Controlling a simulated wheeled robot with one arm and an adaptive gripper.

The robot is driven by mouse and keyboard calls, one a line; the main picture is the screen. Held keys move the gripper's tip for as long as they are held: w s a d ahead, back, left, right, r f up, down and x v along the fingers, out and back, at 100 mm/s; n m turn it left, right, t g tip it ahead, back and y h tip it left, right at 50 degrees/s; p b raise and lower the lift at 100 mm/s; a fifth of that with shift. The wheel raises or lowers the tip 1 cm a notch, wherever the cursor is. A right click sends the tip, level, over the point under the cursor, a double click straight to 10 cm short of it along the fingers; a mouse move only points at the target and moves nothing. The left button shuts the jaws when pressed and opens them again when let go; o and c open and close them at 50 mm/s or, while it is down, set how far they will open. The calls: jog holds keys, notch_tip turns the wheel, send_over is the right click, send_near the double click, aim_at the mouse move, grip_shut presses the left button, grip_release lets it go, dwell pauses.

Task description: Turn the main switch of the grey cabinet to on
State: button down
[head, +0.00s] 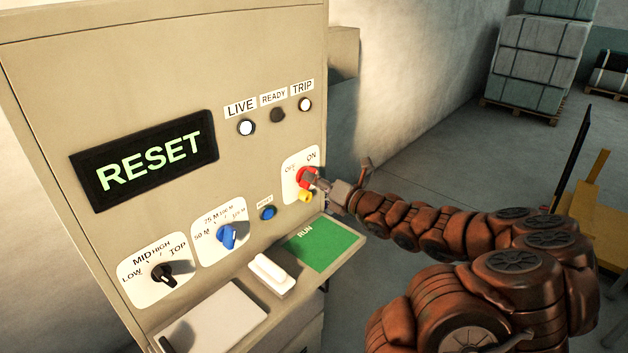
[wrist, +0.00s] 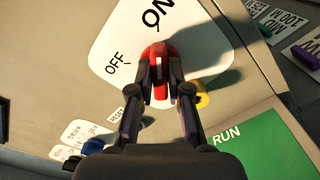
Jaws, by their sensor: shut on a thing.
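The grey cabinet (head: 50,60) fills the left of the head view, its panel facing me. Its main switch is a red knob (head: 306,178) on a white plate marked OFF and ON; it also shows in the wrist view (wrist: 158,54). My gripper (head: 318,181) is at the knob, and in the wrist view its fingers (wrist: 160,92) are shut on the knob's grip from both sides. The white line on the knob points up in the wrist view, roughly toward ON; its exact setting is hard to tell. A yellow part (head: 305,195) sits beside the knob.
A display (head: 148,160) reads RESET. The LIVE lamp (head: 246,127) and TRIP lamp (head: 305,104) look white; the READY lamp (head: 277,115) is dark. A blue button (head: 268,213), blue selector (head: 228,236) and black selector (head: 163,273) are nearby. A shelf with a green RUN area (head: 322,245) juts out below.

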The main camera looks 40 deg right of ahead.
jog(key=c, duration=1.1)
grip_release()
jog(key=shift+v, duration=6)
